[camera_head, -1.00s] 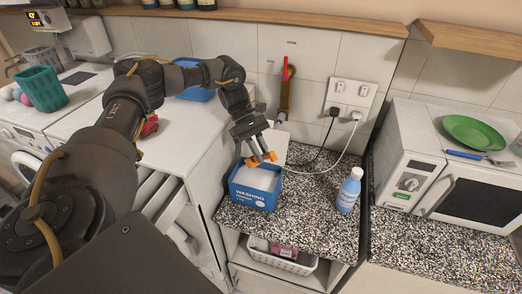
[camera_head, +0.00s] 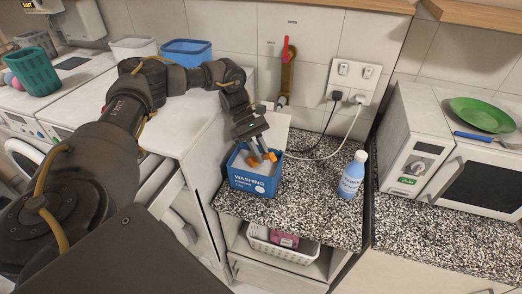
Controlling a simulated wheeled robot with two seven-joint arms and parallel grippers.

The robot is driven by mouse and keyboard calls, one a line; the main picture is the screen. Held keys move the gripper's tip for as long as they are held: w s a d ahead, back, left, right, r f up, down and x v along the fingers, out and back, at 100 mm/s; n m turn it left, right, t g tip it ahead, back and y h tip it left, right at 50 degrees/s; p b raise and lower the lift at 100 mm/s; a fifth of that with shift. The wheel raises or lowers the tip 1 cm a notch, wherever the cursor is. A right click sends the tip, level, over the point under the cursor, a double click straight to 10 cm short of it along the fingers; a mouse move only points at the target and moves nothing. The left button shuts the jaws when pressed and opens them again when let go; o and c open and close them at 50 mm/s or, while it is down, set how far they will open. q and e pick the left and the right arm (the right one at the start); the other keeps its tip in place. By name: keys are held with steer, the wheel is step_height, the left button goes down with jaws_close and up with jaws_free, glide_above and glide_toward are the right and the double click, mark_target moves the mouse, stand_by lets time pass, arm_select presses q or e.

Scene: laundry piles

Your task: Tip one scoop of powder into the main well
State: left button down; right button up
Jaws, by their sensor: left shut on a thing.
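The blue washing powder box (camera_head: 252,183) stands open on the speckled counter, with pale powder inside. My left gripper (camera_head: 263,157), with orange fingertips, reaches down into the box's opening. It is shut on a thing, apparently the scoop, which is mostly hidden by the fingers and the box. A white pulled-out drawer (camera_head: 158,182) shows at the front of the white machine left of the counter, partly behind my left arm. I cannot make out the main well in it. My right gripper is not in view.
Cables hang from the wall socket (camera_head: 353,85) behind. A microwave (camera_head: 480,180) is at right. A white basket (camera_head: 280,243) sits on the shelf below.

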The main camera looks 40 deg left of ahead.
mark_target(272, 153)
arm_select(q)
steer(key=shift+f+b, duration=0.35)
steer(key=shift+f, duration=0.45)
steer(key=shift+d+r+p, duration=0.15)
steer(key=shift+r+p, duration=0.3)
steer(key=shift+p, duration=0.15)
steer(key=d+r+y+p, duration=0.1)
steer(key=p, duration=0.1)
steer(key=d+r+y+p, duration=0.1)
steer(key=y+p, duration=0.1)
steer(key=p, duration=0.1)
steer(key=shift+s+d+r+t+y, duration=0.1)
steer(key=shift+s+d+t+y, duration=0.2)
steer(key=shift+s+d, duration=0.1)
steer(key=r+y+p, duration=0.1)
steer(key=d+r+y+p, duration=0.1)
steer(key=p, duration=0.1)
steer(key=shift+s+r+t+y, duration=0.1)
steer(key=shift+r+t+y, duration=0.1)
steer(key=shift+t+y, duration=0.15)
steer(key=shift+d+r+y+p, duration=0.25)
steer(key=shift+r+y+p, duration=0.2)
steer(key=shift+y, duration=0.2)
